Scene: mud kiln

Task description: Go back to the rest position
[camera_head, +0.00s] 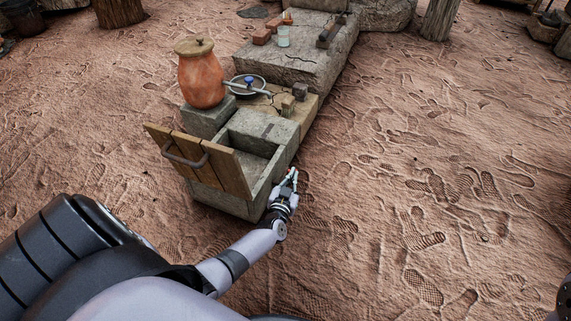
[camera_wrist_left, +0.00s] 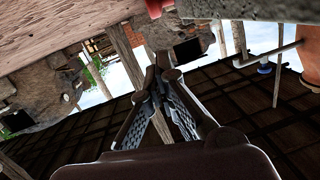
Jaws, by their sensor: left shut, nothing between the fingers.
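My left gripper (camera_head: 291,180) is shut and empty in the head view, just right of the stone box's front right corner. In the left wrist view its two fingers (camera_wrist_left: 160,75) come together at the tips with nothing between them. The left arm reaches in from the lower left of the head view. My right gripper does not show; only a small dark part is at the lower right edge.
A grey stone box (camera_head: 262,192) stands beside the gripper, its wooden door (camera_head: 198,165) swung open. Behind it are a clay jar (camera_head: 201,80), a pan (camera_head: 247,88), a cup (camera_head: 284,37) and bricks (camera_head: 262,37) on stone blocks. The sandy ground on the right is clear.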

